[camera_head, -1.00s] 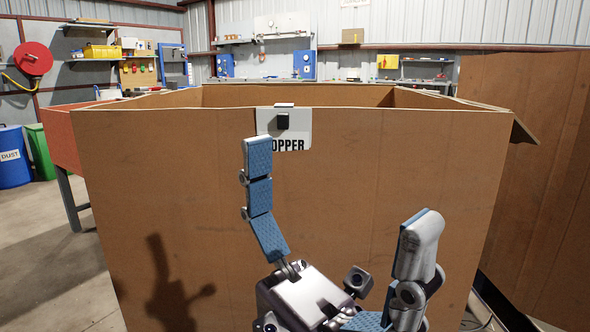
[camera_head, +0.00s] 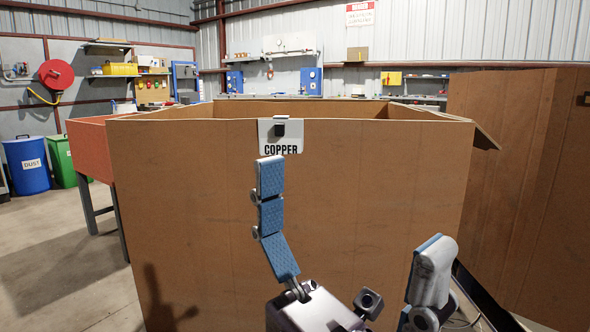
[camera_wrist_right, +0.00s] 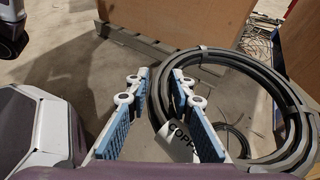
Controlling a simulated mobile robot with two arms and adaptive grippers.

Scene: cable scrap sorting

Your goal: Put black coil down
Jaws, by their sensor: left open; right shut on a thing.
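The black coil (camera_wrist_right: 298,120) is a thick ring of black cable at the right of the right wrist view, with a white tag (camera_wrist_right: 184,138) reading "COPP…". My right gripper (camera_wrist_right: 158,82) is shut on the coil at its left side; a finger hides part of the cable there. The coil and right gripper do not show in the head view. My left gripper (camera_head: 352,202) is open and empty, in front of a large cardboard box (camera_head: 200,210) with a "COPPER" sign (camera_head: 281,136).
Another cardboard box (camera_head: 525,180) stands at the right. A red-sided table (camera_head: 90,150) and a blue dust bin (camera_head: 27,165) are at the left. In the right wrist view a pallet (camera_wrist_right: 150,50) lies under a box, with loose cable (camera_wrist_right: 258,42) nearby and bare floor between.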

